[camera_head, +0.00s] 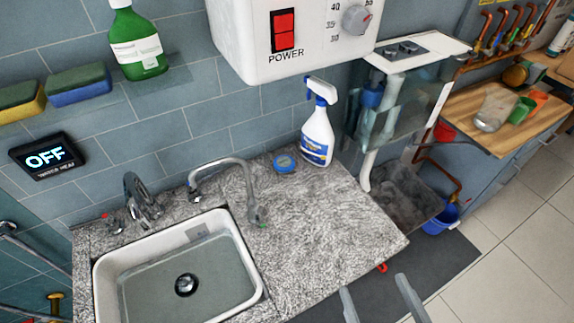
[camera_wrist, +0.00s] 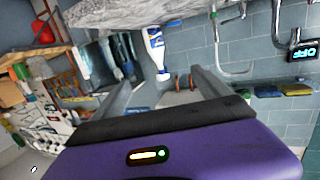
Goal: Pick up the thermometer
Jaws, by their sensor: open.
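I cannot pick out the thermometer for sure in either view. A small round blue object (camera_head: 284,162) lies on the speckled grey counter (camera_head: 335,215), left of the spray bottle; it is too small to tell whether it is the thermometer. My gripper (camera_head: 378,288) shows at the bottom edge of the head view, in front of the counter's right front edge. Its two fingers are apart with nothing between them. In the wrist view my gripper (camera_wrist: 162,78) is also open and empty, and the scene appears upside down.
A white spray bottle (camera_head: 317,135) stands at the counter's back. A sink (camera_head: 180,275) with a curved faucet (camera_head: 235,170) is at left. A white heater box (camera_head: 300,35) hangs above. A clear tank (camera_head: 400,95) and wooden bench (camera_head: 500,110) are at right.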

